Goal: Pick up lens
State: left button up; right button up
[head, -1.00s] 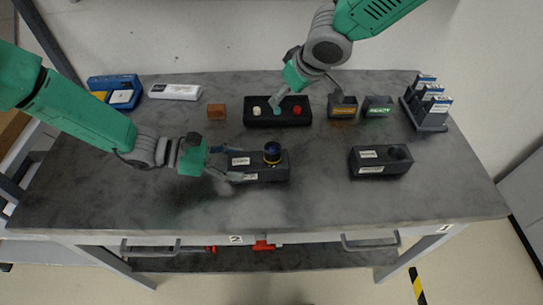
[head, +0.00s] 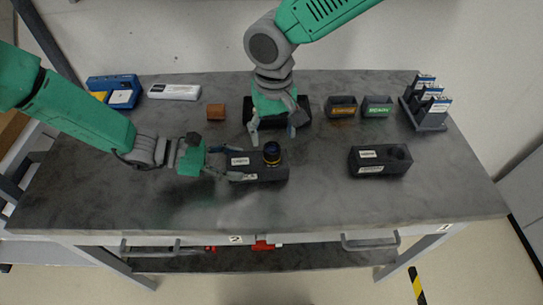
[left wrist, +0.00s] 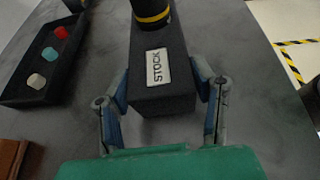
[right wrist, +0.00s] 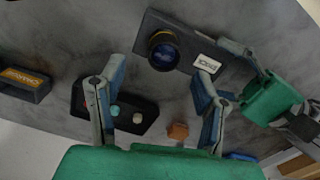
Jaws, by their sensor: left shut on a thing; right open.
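The lens (head: 272,153), a dark cylinder with a yellow band, stands upright in the right end of a black block labelled STOCK (head: 277,174). The lens also shows in the right wrist view (right wrist: 163,51), and its lower part in the left wrist view (left wrist: 152,12). My left gripper (head: 229,163) is shut on the block's left end, with a finger on each side in the left wrist view (left wrist: 162,84). My right gripper (head: 273,136) is open and empty, pointing down just behind and above the lens. Its spread fingers show in the right wrist view (right wrist: 158,73).
A black block with an empty round hole (head: 380,170) sits to the right. Behind are a black tray (right wrist: 150,118) with coloured pieces, two small labelled bins (head: 342,107), a brown cube (head: 216,112) and a card rack (head: 432,124). The front table area is clear.

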aim_at(272, 147)
jog(key=shift+s+a+f, duration=0.1)
jog(key=shift+s+f, duration=0.05)
jog(key=shift+f, duration=1.25)
jog(key=shift+s+a+f, duration=0.1)
jog(key=shift+f, duration=1.25)
grip_shut()
